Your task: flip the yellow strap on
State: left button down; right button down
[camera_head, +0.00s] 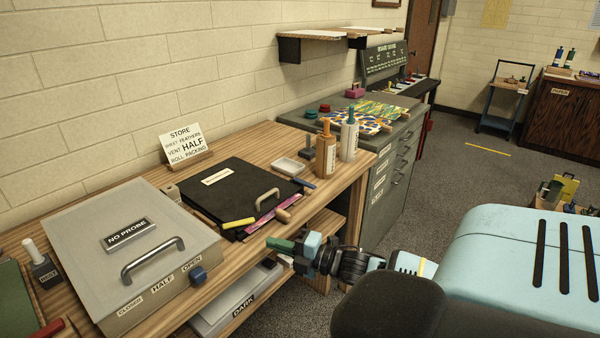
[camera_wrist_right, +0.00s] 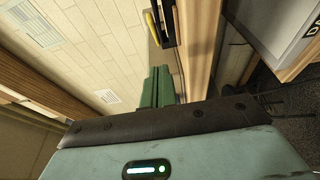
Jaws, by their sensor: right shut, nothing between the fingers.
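The yellow strap (camera_head: 238,223) is a short bar at the front left edge of the black lidded box (camera_head: 205,187) on the wooden bench. A yellow piece (camera_wrist_right: 152,28), probably the same strap, also shows at the top of the right wrist view. My right gripper (camera_head: 272,242) is shut and empty, its green fingers close together just off the bench's front edge. It is to the right of the strap and a little nearer the camera, apart from it. The shut fingers show in the wrist view too (camera_wrist_right: 158,88). My left gripper is out of view.
A grey box (camera_head: 75,250) labelled NO PROBE, with a metal handle, stands left of the black box. A pink strip and a wooden-handled tool (camera_head: 283,215) lie by the black box's front. Two bottles (camera_head: 326,155) stand at the bench's right end.

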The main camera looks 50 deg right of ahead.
jog(key=shift+v, duration=2.95)
